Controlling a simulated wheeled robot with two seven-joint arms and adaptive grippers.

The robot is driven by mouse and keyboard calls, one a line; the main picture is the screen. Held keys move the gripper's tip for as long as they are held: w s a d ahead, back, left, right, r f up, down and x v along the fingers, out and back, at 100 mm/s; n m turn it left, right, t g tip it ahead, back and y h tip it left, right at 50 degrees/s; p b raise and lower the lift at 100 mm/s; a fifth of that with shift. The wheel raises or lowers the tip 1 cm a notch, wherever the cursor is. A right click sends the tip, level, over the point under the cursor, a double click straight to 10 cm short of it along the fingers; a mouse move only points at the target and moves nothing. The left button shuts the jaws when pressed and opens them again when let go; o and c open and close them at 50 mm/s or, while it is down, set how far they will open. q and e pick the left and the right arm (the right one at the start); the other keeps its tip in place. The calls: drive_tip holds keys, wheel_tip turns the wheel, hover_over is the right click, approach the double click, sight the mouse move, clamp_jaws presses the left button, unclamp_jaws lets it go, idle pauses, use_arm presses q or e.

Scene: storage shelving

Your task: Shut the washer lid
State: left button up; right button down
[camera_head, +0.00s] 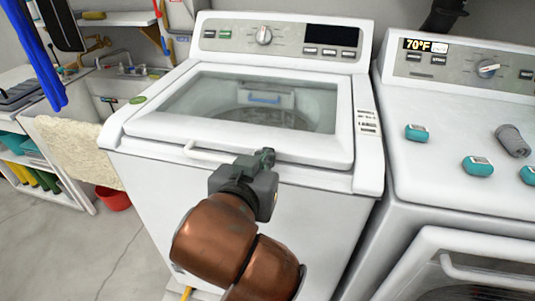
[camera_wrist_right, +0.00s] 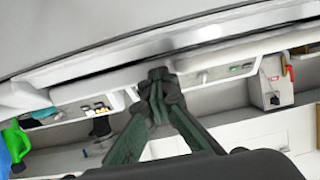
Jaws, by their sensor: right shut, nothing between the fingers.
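The white washer (camera_head: 230,205) stands in the middle of the head view, with its control panel at the back. Its lid (camera_head: 245,142), a white frame around a clear window, lies down or almost down over the drum opening; I cannot tell whether a small gap is left. A white handle (camera_head: 210,153) sits at the lid's front edge. My right gripper (camera_head: 266,157) is at the lid's front edge, right of the handle. Its fingers also show in the right wrist view (camera_wrist_right: 158,76), shut and empty, close to a pale edge; contact is unclear. My left gripper is not in view.
A sink (camera_head: 125,90) and a beige towel (camera_head: 80,148) are at the left. A red bucket (camera_head: 114,199) stands on the floor.

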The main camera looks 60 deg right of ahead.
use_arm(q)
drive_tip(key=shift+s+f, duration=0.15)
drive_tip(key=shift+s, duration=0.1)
use_arm(e)
drive_tip(key=shift+s+d+f, duration=0.1)
drive_tip(key=shift+d+f, duration=0.05)
drive_tip(key=shift+f, duration=0.45)
wheel_tip(320, 180, up, 5)
drive_tip(key=shift+s+f+p, duration=0.1)
drive_tip(key=shift+f+p, duration=0.1)
drive_tip(key=shift+p, duration=0.55)
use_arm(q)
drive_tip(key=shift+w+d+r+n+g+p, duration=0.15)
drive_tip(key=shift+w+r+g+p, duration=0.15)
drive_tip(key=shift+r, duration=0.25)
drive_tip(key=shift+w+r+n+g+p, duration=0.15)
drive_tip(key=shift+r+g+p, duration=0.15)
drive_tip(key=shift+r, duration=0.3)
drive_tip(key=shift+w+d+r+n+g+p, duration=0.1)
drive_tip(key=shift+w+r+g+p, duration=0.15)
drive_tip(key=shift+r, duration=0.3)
use_arm(e)
drive_tip(key=s+a+f, duration=0.2)
drive_tip(key=a+f, duration=0.1)
drive_tip(key=a, duration=0.6)
drive_tip(key=shift+s+a, duration=0.15)
drive_tip(key=shift+a, duration=0.1)
